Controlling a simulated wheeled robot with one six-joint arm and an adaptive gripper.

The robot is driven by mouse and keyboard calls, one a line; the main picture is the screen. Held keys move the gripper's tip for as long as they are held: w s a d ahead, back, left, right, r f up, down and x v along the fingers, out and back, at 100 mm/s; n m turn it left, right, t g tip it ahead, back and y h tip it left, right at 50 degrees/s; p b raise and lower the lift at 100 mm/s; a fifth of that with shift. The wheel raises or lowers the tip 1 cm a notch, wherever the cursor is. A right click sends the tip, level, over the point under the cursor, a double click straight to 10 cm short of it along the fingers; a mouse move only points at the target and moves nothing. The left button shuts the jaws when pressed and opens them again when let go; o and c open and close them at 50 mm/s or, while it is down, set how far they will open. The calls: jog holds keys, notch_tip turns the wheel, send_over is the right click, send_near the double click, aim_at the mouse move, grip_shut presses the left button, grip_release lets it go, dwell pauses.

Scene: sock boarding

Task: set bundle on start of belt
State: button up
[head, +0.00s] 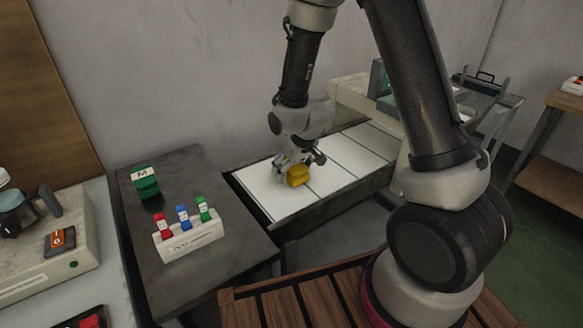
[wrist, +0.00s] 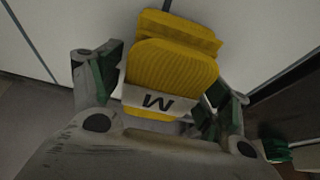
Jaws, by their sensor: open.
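A yellow folded sock bundle (head: 298,175) rests on the near-left end of the white belt (head: 268,197). In the wrist view the bundle (wrist: 172,70) shows ribbed yellow cloth and a white band marked M (wrist: 158,101). My gripper (head: 300,158) is over the bundle. In the wrist view its two fingers (wrist: 165,85) are spread on either side of the bundle, and the jaws are open. I cannot tell whether either finger touches the cloth.
A dark table (head: 200,285) left of the belt holds a white rack (head: 190,241) with red, blue and green tags and a green M block (head: 145,182). A machine (head: 352,92) stands over the belt's far part. A wooden slatted surface (head: 300,300) is in front.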

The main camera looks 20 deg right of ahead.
jog(key=shift+r, duration=0.1)
jog(key=v, duration=1.2)
jog(key=shift+s+d+r, duration=0.1)
jog(key=shift+r, duration=0.1)
jog(key=s+d+r+m, duration=0.1)
jog(key=s+d+r, duration=0.3)
jog(key=s, duration=0.3)
jog(key=s+d+r+m+h, duration=0.1)
jog(key=s+d+r, duration=0.4)
jog(key=s+r, duration=0.2)
jog(key=s+d+r+m, duration=0.1)
jog(key=s+d+r, duration=0.3)
jog(key=s, duration=0.4)
jog(key=shift+d+r+m, duration=0.2)
jog(key=shift+r+m, duration=0.1)
jog(key=shift+r, duration=0.45)
jog(key=shift+s, duration=0.1)
